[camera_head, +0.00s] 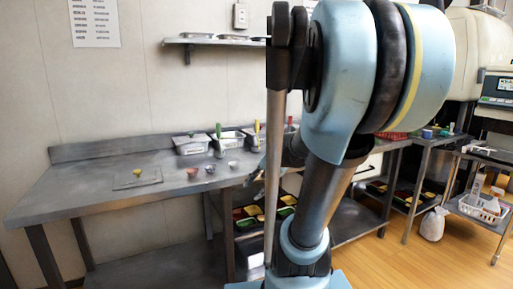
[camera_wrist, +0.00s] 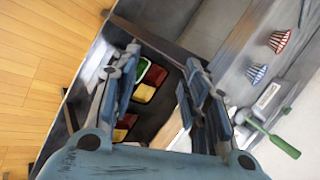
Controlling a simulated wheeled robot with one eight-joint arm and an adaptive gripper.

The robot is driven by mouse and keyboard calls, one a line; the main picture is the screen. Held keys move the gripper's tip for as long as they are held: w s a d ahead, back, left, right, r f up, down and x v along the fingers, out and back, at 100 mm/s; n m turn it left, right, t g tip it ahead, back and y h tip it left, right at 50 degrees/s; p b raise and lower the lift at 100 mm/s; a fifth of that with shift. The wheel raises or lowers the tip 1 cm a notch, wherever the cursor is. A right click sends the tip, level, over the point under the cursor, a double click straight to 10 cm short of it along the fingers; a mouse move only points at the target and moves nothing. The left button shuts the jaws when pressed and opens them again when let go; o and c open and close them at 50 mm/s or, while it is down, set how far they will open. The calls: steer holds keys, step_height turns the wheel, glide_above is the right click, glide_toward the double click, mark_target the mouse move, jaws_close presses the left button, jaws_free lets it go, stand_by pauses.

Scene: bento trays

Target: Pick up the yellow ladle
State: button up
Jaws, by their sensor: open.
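The yellow ladle's upright yellow handle (camera_head: 257,132) shows at the back of the steel counter, just left of my arm in the head view. Its lower end is hard to make out, by the metal pans. I cannot see the yellow ladle in the wrist view. My gripper (camera_wrist: 163,58) is open, with its two blue fingers spread apart and nothing between them. In the head view my gripper is partly hidden by my arm, near the counter's front edge, below and in front of the ladle.
A green-handled ladle (camera_head: 219,136) stands left of the yellow one and shows in the wrist view (camera_wrist: 276,139). Metal pans (camera_head: 192,144) line the counter's back. Small striped cups (camera_wrist: 257,74) sit on the counter. Colourful bento trays (camera_head: 262,212) lie below. The counter's left part is mostly free.

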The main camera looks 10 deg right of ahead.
steer(key=w+d+r+m+t+y, duration=0.1)
steer(key=w+r+m, duration=0.1)
steer(key=w, duration=0.3)
steer(key=w+d+r+m+t+y, duration=0.1)
steer(key=w+r+m+t, duration=0.1)
steer(key=w+m, duration=0.2)
steer(key=w+d+r+m+t+y, duration=0.1)
steer(key=w+r+m, duration=0.2)
steer(key=w, duration=0.4)
steer(key=shift+w+d+m+y, duration=0.15)
steer(key=shift+d+m+y, duration=0.15)
steer(key=shift+y, duration=0.1)
steer(key=w+d+r+m+t, duration=0.3)
steer(key=w+d+m, duration=0.2)
steer(key=w, duration=0.2)
steer(key=m+t, duration=0.3)
steer(key=m, duration=0.3)
glide_toward(258, 128)
steer(key=shift+y, duration=0.4)
steer(key=shift+d+x, duration=0.15)
steer(key=shift+x, duration=2.7)
steer(key=shift+d+x, duration=0.15)
steer(key=shift+x, duration=2.75)
steer(key=shift+w+f, duration=0.15)
jaws_close()
